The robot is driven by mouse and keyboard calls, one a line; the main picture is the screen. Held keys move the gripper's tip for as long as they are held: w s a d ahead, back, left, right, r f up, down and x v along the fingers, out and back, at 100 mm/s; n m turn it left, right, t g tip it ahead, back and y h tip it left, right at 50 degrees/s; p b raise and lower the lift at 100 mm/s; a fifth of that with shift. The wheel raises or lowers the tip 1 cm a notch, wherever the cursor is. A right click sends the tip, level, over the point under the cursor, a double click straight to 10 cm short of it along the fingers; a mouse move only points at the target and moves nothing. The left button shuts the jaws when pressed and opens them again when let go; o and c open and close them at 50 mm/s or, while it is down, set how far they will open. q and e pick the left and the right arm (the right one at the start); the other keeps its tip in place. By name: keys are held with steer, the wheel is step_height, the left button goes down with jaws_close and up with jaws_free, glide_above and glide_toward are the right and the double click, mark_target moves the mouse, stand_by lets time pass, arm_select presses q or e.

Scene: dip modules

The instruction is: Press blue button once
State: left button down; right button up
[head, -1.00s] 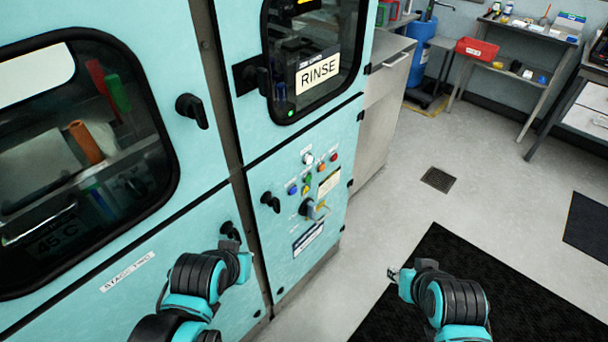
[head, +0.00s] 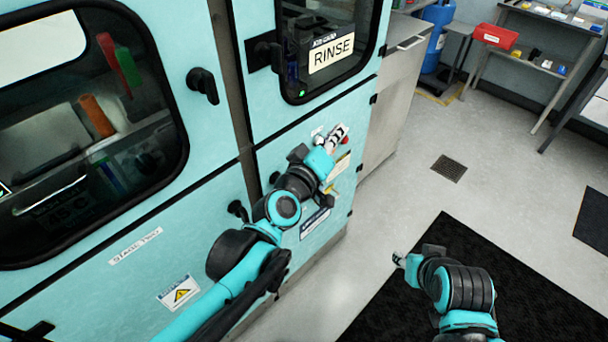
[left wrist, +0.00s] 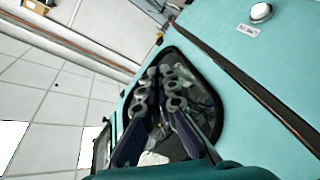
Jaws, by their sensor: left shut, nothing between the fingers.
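My left gripper (head: 339,131) is in front of the upper part of the control panel (head: 288,142) on the rinse cabinet. It is shut and empty, with its arm across the panel. The blue button is hidden by my left arm in the head view and does not show in the left wrist view. A red button (head: 346,140) shows beside the fingers. In the left wrist view, the gripper's fingers (left wrist: 168,88) fill the middle, and a white button (left wrist: 262,12) is at top right. My right gripper (head: 399,259) is low, away from the panel; its jaws are too small to read.
A black door handle (head: 203,85) sticks out left of the panel, and a window with a RINSE sign (head: 331,52) is above it. A black mat (head: 440,235) lies on the floor. The floor right of the cabinet is open.

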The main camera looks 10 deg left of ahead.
arm_select(q)
steer(key=w+f+n+y, duration=0.6)
steer(key=f+n+y, duration=0.25)
steer(key=n, duration=0.45)
steer(key=s+f+n+g, duration=0.2)
steer(key=f, duration=0.6)
steer(key=s+d+f+n+g+b, duration=0.1)
steer(key=s+f+n+g, duration=0.1)
steer(key=f, duration=0.6)
steer(key=shift+d+f+g+y, duration=0.3)
steer(key=shift+g+y, duration=0.15)
steer(key=shift+g, duration=0.35)
arm_select(e)
steer(key=shift+f, duration=0.6)
arm_select(q)
steer(key=shift+a, duration=0.15)
arm_select(e)
steer(key=shift+w+a, duration=0.1)
steer(key=shift+w, duration=0.05)
